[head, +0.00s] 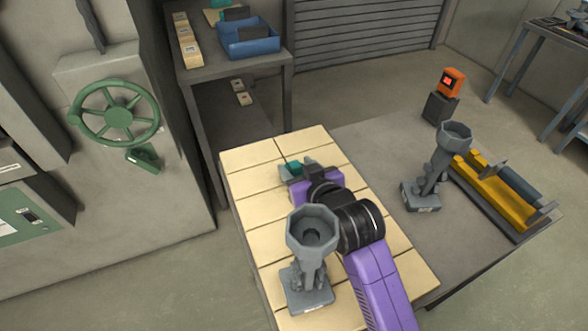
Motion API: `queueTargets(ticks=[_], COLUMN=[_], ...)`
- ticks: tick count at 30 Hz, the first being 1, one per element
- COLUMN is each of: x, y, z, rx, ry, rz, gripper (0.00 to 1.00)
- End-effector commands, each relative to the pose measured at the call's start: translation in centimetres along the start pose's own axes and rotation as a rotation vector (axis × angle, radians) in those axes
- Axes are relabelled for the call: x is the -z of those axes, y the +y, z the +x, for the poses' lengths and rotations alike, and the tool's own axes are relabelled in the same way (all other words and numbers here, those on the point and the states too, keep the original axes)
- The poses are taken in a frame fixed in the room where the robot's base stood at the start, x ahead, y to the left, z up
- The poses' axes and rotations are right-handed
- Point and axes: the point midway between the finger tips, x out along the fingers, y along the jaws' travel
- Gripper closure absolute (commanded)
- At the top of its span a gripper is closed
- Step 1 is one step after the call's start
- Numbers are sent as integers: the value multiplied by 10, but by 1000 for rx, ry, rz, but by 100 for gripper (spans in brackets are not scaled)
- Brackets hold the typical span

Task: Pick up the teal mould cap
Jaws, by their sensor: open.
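The teal mould cap (290,168) lies on the cream-tiled table top (258,180), near its far end. Only a small part of it shows, and my gripper hides the rest. My gripper (297,170) is at the cap, with its grey fingers by the teal piece. The gripper is open. I cannot tell whether the fingers touch the cap or whether it sits fully between them.
A grey funnel-topped stand (311,250) stands on the tiles left of my purple arm. Another grey stand (430,180) and a yellow cradle (495,190) are on the grey table at right. A green handwheel (118,116) is at left. A blue bin (249,40) sits on the back shelf.

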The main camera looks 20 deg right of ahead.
Motion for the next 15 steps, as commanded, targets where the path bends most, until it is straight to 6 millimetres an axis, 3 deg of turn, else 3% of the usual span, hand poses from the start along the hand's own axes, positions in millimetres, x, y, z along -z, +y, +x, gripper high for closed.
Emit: queueTargets(ticks=[5,12,13,15], x=[1,1,1,1], y=[0,0,0,0], z=[17,19,19,19], rx=[-1,-1,0,0], ry=[0,1,1,1], rz=[0,1,1,1], gripper=[49,49,51,65])
